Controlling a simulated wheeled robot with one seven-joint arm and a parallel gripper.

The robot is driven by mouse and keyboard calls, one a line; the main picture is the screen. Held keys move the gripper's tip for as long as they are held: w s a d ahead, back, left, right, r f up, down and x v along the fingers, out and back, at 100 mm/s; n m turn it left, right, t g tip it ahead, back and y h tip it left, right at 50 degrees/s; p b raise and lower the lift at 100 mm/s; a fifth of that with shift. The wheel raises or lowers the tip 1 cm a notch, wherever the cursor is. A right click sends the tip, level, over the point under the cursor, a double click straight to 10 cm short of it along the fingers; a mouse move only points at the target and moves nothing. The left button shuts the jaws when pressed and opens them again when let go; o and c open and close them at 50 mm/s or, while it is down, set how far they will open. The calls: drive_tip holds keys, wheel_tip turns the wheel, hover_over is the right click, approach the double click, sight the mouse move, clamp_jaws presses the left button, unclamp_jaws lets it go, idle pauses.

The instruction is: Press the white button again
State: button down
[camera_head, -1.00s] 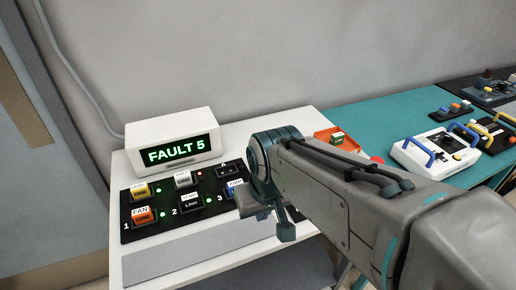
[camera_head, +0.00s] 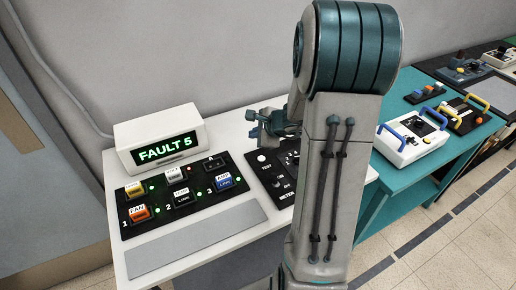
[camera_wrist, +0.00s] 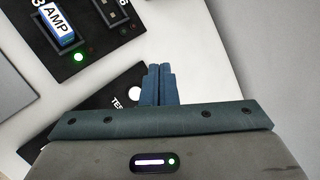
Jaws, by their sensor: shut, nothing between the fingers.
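A white round button (camera_head: 261,158) sits beside the word TEST on the black meter panel (camera_head: 258,186). In the wrist view the button (camera_wrist: 135,92) shows just left of my finger tips, partly hidden by the fingers. My gripper (camera_head: 251,123) is above and behind the panel in the head view, near the table's back edge. In the wrist view its fingers (camera_wrist: 158,68) are together with nothing between them. I cannot tell their exact height above the panel, and I see no contact with the button. My arm hides the panel's right part.
A white display (camera_head: 158,145) reads FAULT 5. A black board (camera_head: 160,223) holds several coloured blocks, including a blue AMP block (camera_head: 225,181), with small lights beside them. A teal table (camera_head: 400,184) on the right carries a white device (camera_head: 412,138) with blue handles.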

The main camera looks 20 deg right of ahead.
drive_tip(key=d+m, duration=0.1)
drive_tip(key=d+f, duration=0.1)
drive_tip(key=d+m+h, duration=0.1)
drive_tip(key=shift+w+d+f+m, duration=0.2)
drive_tip(key=shift+w+d+m, duration=0.1)
drive_tip(key=shift+w+d, duration=0.05)
drive_tip(key=shift+f, duration=0.1)
drive_tip(key=b, duration=0.6)
hover_over(264, 160)
wheel_tip(264, 160, down, 8)
drive_tip(key=shift+r, duration=0.15)
drive_tip(key=shift+f+b, duration=0.45)
drive_tip(key=shift+b, duration=0.3)
drive_tip(key=shift+f, duration=0.1)
idle(0.9)
drive_tip(key=shift+f+b, duration=0.3)
drive_tip(key=shift+b, duration=0.35)
